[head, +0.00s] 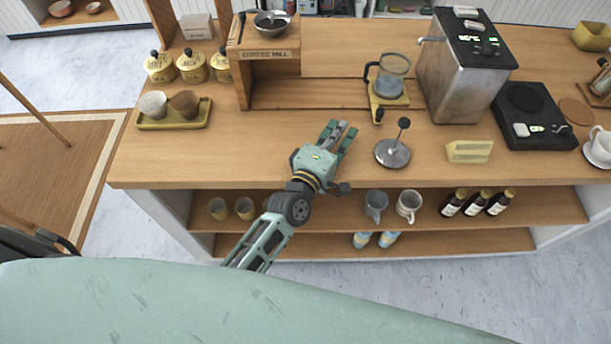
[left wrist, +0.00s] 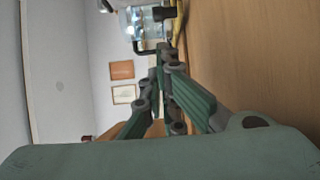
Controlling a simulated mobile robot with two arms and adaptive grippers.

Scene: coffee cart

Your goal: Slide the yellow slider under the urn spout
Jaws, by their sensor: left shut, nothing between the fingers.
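The yellow slider (head: 402,101) lies on the counter with a glass carafe (head: 389,84) standing on it. Its black knob (head: 379,115) points toward the front. The metal urn (head: 458,88) stands to the right, and its spout (head: 430,40) sticks out on its left side, beyond and to the right of the slider. My left gripper (head: 341,132) is shut and empty over the counter, left of the knob and apart from it. In the left wrist view, my left gripper (left wrist: 166,55) points toward the carafe (left wrist: 145,22). My right gripper is not in view.
A press plunger (head: 393,153) and a cream block (head: 469,151) are on the counter near its front edge. A black scale (head: 530,115) is right of the urn. The wooden coffee mill stand (head: 268,65) is behind left.

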